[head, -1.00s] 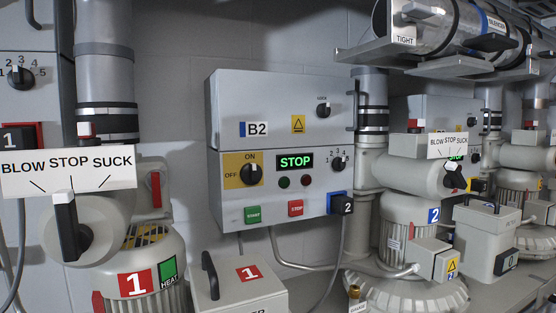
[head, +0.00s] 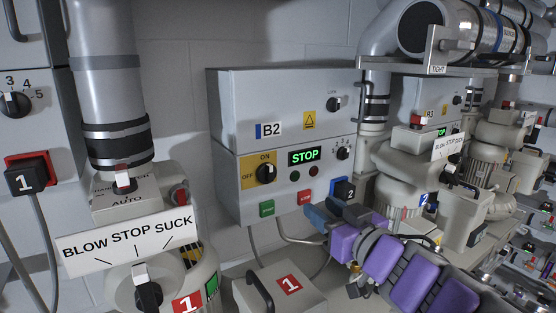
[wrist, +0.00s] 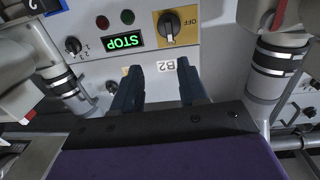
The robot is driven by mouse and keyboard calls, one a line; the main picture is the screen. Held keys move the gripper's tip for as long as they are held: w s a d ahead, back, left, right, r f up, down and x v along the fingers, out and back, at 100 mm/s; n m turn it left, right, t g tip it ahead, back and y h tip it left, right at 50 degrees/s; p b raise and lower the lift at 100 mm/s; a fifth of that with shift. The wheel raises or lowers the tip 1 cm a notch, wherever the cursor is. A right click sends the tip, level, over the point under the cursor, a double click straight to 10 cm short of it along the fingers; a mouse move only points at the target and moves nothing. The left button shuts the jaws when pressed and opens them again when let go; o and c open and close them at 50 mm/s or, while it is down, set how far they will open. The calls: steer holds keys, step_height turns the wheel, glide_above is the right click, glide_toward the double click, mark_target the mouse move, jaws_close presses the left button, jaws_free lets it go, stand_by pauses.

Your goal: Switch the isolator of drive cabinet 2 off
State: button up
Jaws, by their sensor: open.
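Drive cabinet B2 (head: 225,140) is a grey two-part box on the wall. Its isolator is a black rotary knob (head: 266,173) on a yellow ON/OFF plate, with its white mark up toward ON. The knob also shows upside down in the wrist view (wrist: 168,26). A green STOP display (head: 304,156) is lit beside it. My gripper (head: 314,214) is in front of the cabinet's lower right in the head view. In the wrist view, its two dark blue fingers (wrist: 158,70) are apart and empty, pointing at the cabinet face near the B2 label. They do not touch the knob.
A blue plug marked 2 (head: 343,190) sits on the cabinet's lower right. A blower with a BLOW STOP SUCK sign (head: 128,243) stands at left. A grey box marked 1 (head: 280,290) is below. Pipes (head: 110,80) rise on both sides.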

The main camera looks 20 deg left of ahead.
steer(key=a, duration=0.3)
steer(key=y, duration=0.1)
glide_toward(270, 170)
steer(key=shift+n+g, duration=0.3)
steer(key=x, duration=0.7)
steer(key=shift+s+a+f, duration=0.2)
steer(key=shift+a+f, duration=0.1)
steer(key=shift+f, duration=0.1)
steer(key=shift+w+d+r, duration=0.15)
steer(key=shift+d, duration=0.1)
steer(key=shift+w+d+r, duration=0.3)
steer(key=shift+w, duration=0.2)
steer(key=shift+s+a+r, duration=0.25)
steer(key=shift+s, duration=0.1)
jaws_close()
steer(key=shift+f, duration=0.15)
